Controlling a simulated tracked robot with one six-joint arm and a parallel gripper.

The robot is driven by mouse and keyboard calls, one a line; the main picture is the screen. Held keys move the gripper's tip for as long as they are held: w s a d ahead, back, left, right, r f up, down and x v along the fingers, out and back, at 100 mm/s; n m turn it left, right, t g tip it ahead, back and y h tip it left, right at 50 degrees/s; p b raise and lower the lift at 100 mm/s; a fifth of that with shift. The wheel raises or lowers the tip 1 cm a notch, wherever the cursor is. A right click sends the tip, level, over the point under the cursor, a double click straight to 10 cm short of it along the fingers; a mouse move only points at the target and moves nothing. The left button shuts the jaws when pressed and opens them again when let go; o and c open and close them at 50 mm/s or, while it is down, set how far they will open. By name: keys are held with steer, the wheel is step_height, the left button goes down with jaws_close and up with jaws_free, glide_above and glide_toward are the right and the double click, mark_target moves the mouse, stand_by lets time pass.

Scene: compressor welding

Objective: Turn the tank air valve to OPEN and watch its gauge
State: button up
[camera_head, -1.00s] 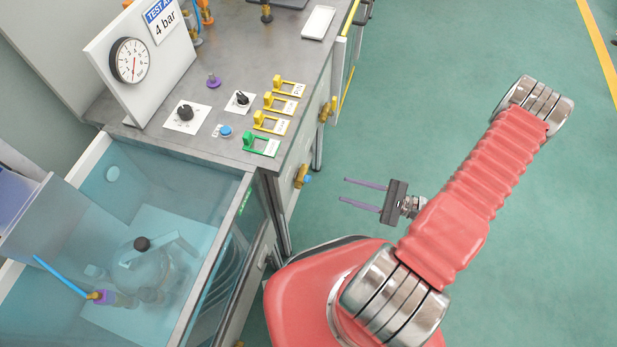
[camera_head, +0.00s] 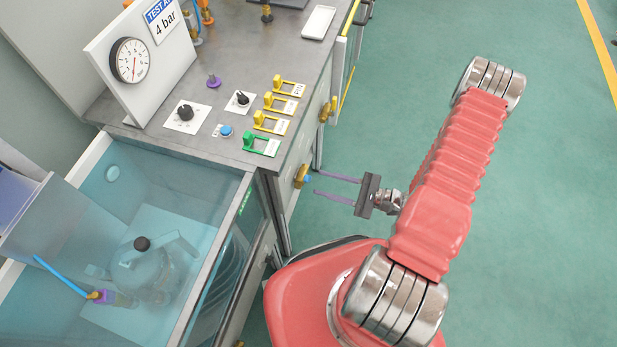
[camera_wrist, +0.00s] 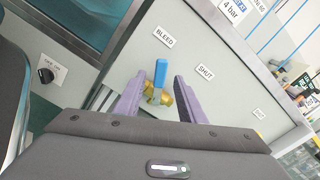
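A brass valve (camera_head: 300,176) with a blue handle sits on the bench's side panel. In the wrist view its blue lever (camera_wrist: 160,73) stands upright above the brass body, near labels BLEED and SHUT; a third label is too small to read. I cannot read a name on this valve. My gripper (camera_head: 317,184) is open and empty, its purple fingers close to the valve. In the wrist view the lever shows between the fingertips (camera_wrist: 160,79); contact is not visible. A round gauge (camera_head: 130,60) stands on a white panel; its red needle points roughly downward.
The bench top (camera_head: 225,75) holds black knobs (camera_head: 185,112), yellow switches (camera_head: 285,84), a green one (camera_head: 262,145) and a blue button (camera_head: 225,131). A clear-walled tank (camera_head: 246,195) stands front left. Open green floor (camera_head: 540,230) lies right.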

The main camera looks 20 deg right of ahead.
mark_target(310, 180)
steer(key=shift+x, duration=3.1)
jaws_close()
